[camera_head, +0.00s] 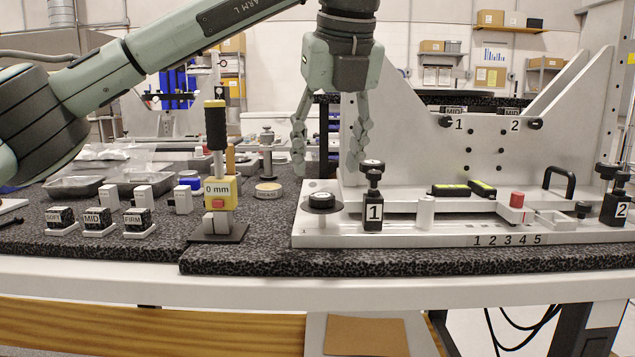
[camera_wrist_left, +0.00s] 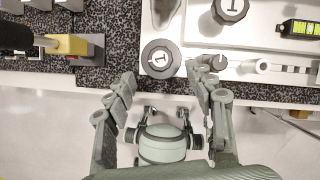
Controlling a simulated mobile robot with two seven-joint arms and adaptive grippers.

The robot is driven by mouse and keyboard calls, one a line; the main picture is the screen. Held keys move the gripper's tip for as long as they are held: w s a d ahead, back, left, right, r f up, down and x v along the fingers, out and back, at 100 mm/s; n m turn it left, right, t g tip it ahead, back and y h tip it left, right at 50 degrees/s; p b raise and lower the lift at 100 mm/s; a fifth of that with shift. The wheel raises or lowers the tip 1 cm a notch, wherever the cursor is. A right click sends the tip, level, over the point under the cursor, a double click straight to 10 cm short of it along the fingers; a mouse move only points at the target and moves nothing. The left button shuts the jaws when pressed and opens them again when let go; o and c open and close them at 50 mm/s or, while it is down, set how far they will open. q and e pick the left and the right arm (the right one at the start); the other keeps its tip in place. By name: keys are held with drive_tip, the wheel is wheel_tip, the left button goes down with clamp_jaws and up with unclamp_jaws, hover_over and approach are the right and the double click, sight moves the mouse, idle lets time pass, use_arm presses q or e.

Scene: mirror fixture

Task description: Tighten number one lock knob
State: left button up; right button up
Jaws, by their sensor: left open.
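Several black knobs bear on the number one. One (camera_head: 445,122) is on the upright plate beside a printed 1. Another (camera_head: 373,166) tops the black block marked 1 (camera_head: 373,212). A low round black knob (camera_head: 322,201) lies at the base's left end. In the left wrist view a round knob marked 1 (camera_wrist_left: 160,58) shows ahead of and between the fingers; a second marked 1 (camera_wrist_left: 230,10) is at the top. I cannot tell which is the lock knob. My left gripper (camera_head: 329,155) points down, open and empty, above the base's left end. My right gripper is out of view.
A yellow gauge reading 0 mm (camera_head: 219,193) with a tall black handle stands left of the fixture. Blocks marked SOFT, MID and FIRM (camera_head: 98,221) are at the left. The upright plate (camera_head: 400,150) rises behind. A second black block (camera_head: 615,208) is at the right.

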sight(323, 196)
use_arm(q)
drive_tip(key=shift+x, duration=2.7)
drive_tip(key=c, duration=1.2)
